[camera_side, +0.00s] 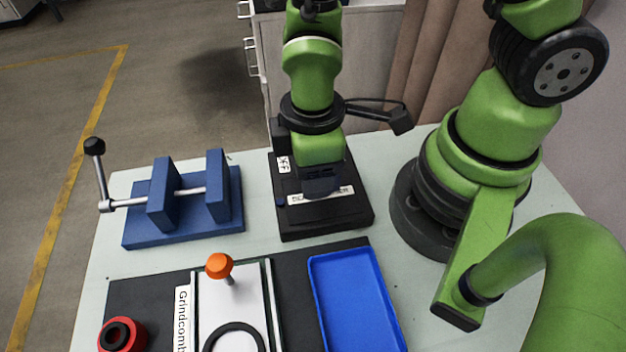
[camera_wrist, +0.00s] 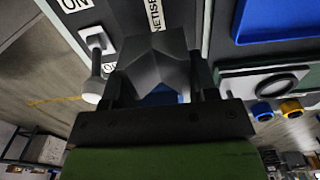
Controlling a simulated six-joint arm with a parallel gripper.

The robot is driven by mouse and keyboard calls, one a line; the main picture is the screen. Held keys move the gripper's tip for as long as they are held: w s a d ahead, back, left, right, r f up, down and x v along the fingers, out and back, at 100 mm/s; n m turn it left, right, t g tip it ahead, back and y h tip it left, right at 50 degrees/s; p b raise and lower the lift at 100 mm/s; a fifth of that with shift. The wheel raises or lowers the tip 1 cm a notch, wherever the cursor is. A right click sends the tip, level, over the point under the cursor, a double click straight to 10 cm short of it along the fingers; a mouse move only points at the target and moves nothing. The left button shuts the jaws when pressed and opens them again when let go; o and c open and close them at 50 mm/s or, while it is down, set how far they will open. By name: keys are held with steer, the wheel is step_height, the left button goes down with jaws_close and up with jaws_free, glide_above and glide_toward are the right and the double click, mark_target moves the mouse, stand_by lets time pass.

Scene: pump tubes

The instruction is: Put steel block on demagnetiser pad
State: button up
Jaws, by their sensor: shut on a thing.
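The demagnetiser pad (camera_side: 345,216) is a flat black box with a white name label and an OFF label, standing at the back middle of the table. My gripper (camera_side: 320,180) points down over it. It is shut on the steel block, a dark grey piece between the fingers in the wrist view (camera_wrist: 155,62). In the side view the block is hard to tell from the dark fingers. The block is over the pad and partly covers its label. I cannot tell whether it touches the pad.
A blue vise (camera_side: 160,205) stands left of the pad. In front are an empty blue tray (camera_side: 352,300), a white plate with an orange knob (camera_side: 219,266) and a red ring-shaped part (camera_side: 121,335). A switch (camera_wrist: 97,42) sits beside the ON label in the wrist view.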

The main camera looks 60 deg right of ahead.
steer(key=shift+f, duration=1.75)
steer(key=shift+f, duration=0.2)
steer(key=o, duration=1)
